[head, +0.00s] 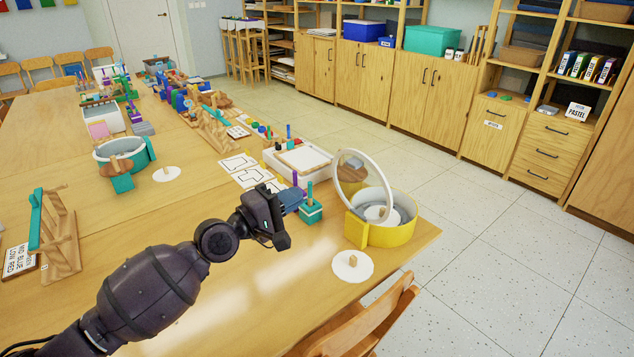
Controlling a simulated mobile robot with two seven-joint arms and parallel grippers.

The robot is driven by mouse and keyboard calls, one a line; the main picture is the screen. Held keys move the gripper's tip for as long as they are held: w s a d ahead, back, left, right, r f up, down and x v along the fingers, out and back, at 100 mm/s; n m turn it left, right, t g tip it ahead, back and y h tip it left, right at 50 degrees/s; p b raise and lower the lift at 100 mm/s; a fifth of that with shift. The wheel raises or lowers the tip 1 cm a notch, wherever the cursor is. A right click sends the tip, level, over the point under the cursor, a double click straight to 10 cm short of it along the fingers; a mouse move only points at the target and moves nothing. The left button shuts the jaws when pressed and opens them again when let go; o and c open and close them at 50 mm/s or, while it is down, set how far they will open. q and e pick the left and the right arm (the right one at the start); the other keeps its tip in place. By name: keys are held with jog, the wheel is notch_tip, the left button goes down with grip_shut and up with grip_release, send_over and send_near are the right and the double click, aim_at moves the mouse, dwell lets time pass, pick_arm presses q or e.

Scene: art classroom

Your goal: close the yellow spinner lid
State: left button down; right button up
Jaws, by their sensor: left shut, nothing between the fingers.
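The yellow spinner (393,236) stands near the right corner of the long table. It is a round yellow tub with a pale inside and a white disc in it. Its lid (364,180), a clear round pane with a white rim, stands up steeply at the tub's left back side, so the tub is open. My left gripper (298,198) is to the left of the spinner, apart from the lid, pointing right. It is shut and empty, and its fingertips are close to a small teal block with pegs (311,211). My right gripper is not in view.
A white disc with a wooden knob (352,266) lies in front of the spinner. A white tray (299,160) and paper cards (246,172) lie behind my gripper. A teal spinner (122,152) stands farther left. A wooden chair (372,318) is at the table's front edge.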

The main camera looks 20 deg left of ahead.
aim_at(350, 165)
pick_arm(q)
jog(key=x, duration=1.2)
jog(key=shift+d+f, duration=0.1)
jog(key=shift+w+d, duration=0.35)
jog(key=shift+w, duration=0.15)
